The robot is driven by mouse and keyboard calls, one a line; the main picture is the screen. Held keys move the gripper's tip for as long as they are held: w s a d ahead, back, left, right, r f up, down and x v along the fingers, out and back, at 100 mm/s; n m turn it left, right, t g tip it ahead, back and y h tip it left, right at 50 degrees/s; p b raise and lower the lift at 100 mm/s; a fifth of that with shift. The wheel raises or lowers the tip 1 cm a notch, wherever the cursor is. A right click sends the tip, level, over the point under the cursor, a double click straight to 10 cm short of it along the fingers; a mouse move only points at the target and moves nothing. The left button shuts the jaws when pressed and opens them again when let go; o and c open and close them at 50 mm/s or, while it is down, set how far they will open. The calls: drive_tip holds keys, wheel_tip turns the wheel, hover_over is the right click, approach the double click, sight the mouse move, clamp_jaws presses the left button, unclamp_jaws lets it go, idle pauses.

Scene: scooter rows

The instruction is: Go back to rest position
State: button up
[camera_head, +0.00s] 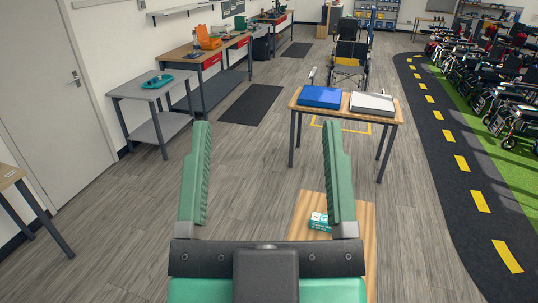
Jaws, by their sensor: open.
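My gripper (268,178) is in the lower middle of the head camera view, with its two green ribbed fingers spread wide apart. The gripper's palm hides the near part of that surface.
A wooden table (345,113) ahead carries a blue box (320,97) and a white box (372,103). A grey side table (150,92) and workbenches (207,52) line the left wall. Scooters (510,95) stand at right beside a dark marked lane (450,150). Grey floor between is clear.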

wheel_tip(320, 180, up, 13)
drive_tip(key=p, duration=1.3)
drive_tip(key=shift+a, duration=0.1)
